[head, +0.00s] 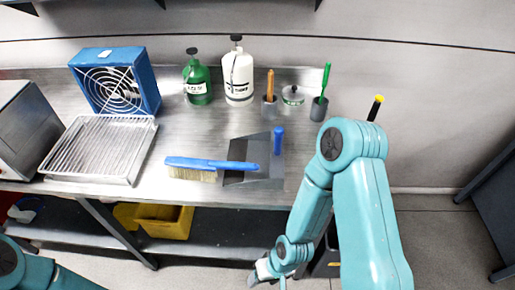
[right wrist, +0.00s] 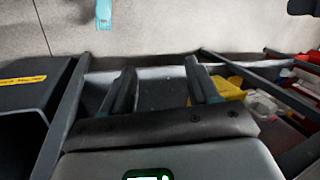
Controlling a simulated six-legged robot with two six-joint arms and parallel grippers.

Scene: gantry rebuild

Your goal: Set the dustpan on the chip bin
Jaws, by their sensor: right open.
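The grey dustpan (head: 265,178) with a blue upright handle (head: 278,140) lies at the front right of the steel bench. The blue brush's handle end reaches over its left side. A dark bin (head: 326,264), seemingly the chip bin, stands on the floor right of the bench, mostly hidden behind my right arm. A dark bin with a yellow label (right wrist: 22,80) is at the left of the right wrist view. My right gripper (head: 254,277) is low in front of the bench, below the dustpan. Its jaws (right wrist: 160,76) are open and empty. My left gripper is out of view.
The blue brush (head: 210,164) lies left of the dustpan. A wire rack (head: 98,148), blue fan (head: 115,80), bottles (head: 238,75) and small pots stand on the bench. A yellow bin (head: 166,221) is on the lower shelf. Bench legs flank my right gripper.

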